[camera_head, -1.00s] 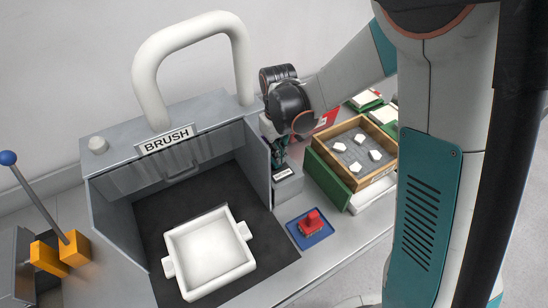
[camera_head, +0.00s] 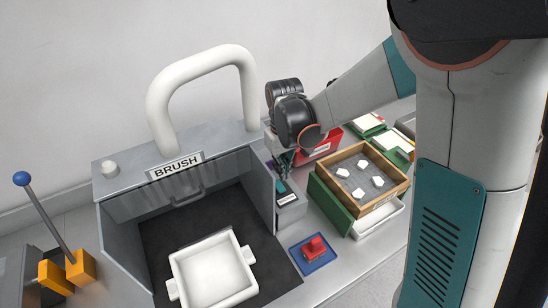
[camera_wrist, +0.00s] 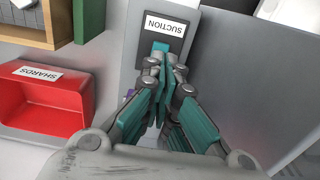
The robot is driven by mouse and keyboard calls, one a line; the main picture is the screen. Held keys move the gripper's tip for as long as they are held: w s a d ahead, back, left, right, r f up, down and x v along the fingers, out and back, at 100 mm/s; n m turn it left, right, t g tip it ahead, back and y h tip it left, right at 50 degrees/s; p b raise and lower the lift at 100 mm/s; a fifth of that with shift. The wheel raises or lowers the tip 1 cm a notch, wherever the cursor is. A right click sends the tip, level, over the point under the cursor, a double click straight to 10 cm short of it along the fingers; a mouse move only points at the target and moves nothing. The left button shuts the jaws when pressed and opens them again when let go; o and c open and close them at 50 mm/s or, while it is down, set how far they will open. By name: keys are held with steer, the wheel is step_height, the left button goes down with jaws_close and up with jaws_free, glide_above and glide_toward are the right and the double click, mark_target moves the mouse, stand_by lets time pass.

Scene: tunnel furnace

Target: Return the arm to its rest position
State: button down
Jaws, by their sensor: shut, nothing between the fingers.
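My gripper (camera_wrist: 166,70) is shut and empty in the wrist view, its teal fingertips together just in front of the grey holder labelled SUCTION (camera_wrist: 162,28). In the head view my gripper (camera_head: 283,180) hangs down beside the right wall of the BRUSH box, over that same small grey holder (camera_head: 289,214). Whether the fingertips touch the holder cannot be told. My arm reaches in from the right, bent, with its wrist above the holder.
The BRUSH box (camera_head: 112,190) holds a white tray (camera_head: 178,277). A red button on a blue plate (camera_head: 323,261), a wooden box with white pieces (camera_head: 402,186), a red SHARDS bin (camera_wrist: 88,112) and green-edged trays (camera_head: 381,131) are nearby. A blue-knobbed lever (camera_head: 43,213) stands left.

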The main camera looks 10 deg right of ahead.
steer(key=s+d+r+m+t+b, duration=0.2)
steer(key=s+d+b, duration=0.3)
steer(key=s, duration=0.4)
steer(key=s+d+r+m+t+b, duration=0.2)
steer(key=s+d+r+t+b, duration=0.3)
steer(key=s, duration=0.4)
steer(key=shift+s+d+m, duration=0.15)
steer(key=shift+d+m, duration=0.15)
steer(key=shift+d, duration=0.25)
